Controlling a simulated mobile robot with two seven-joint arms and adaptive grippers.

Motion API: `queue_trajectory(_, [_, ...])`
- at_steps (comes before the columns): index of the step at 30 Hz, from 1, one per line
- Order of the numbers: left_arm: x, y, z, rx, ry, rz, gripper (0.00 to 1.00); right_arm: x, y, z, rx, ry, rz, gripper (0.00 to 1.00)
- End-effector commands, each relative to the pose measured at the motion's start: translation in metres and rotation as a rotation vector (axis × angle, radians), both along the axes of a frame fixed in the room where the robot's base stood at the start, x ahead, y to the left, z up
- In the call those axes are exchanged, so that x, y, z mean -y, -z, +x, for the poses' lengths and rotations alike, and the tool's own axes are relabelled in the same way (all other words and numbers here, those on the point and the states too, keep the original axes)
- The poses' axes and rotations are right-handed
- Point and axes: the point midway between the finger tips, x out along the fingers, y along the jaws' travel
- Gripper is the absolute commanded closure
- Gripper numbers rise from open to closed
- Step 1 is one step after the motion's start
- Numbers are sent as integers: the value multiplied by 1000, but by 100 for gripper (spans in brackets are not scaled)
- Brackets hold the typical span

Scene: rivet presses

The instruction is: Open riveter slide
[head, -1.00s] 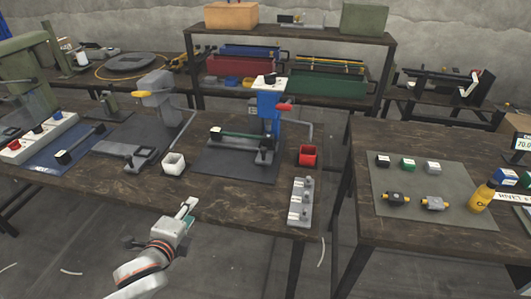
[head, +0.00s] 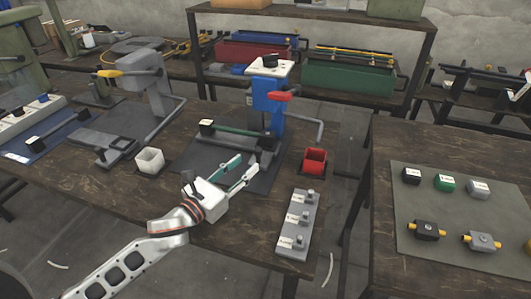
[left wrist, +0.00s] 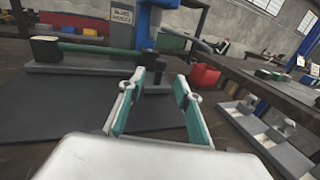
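In the left wrist view the black block (left wrist: 44,47) and green bar (left wrist: 95,48) lie ahead and left of my fingers. My left gripper (head: 248,163) is open and empty, above the front of the mat. Its fingers also show in the left wrist view (left wrist: 160,80), apart from the bar. My right gripper is not in view.
A white bin (head: 149,161) stands left and a red bin (head: 314,162) right of the riveter. A grey holder (head: 298,222) with pegs lies at the front right. A grey press (head: 146,80) with a yellow handle stands left. The mat front (left wrist: 65,105) is bare.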

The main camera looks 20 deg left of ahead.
Motion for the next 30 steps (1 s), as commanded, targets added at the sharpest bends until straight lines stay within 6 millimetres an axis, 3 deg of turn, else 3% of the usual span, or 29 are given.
queue_trajectory(16, [23, -1, 64, 0, -1, -2, 66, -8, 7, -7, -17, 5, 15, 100])
queue_trajectory(28, [26, -1, 72, -1, -1, -3, 66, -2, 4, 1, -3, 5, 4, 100])
queue_trajectory(29, [26, -1, 72, -1, -1, -2, 69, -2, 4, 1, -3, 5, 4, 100])
queue_trajectory(30, [26, -1, 72, -1, -1, -3, 79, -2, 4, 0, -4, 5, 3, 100])
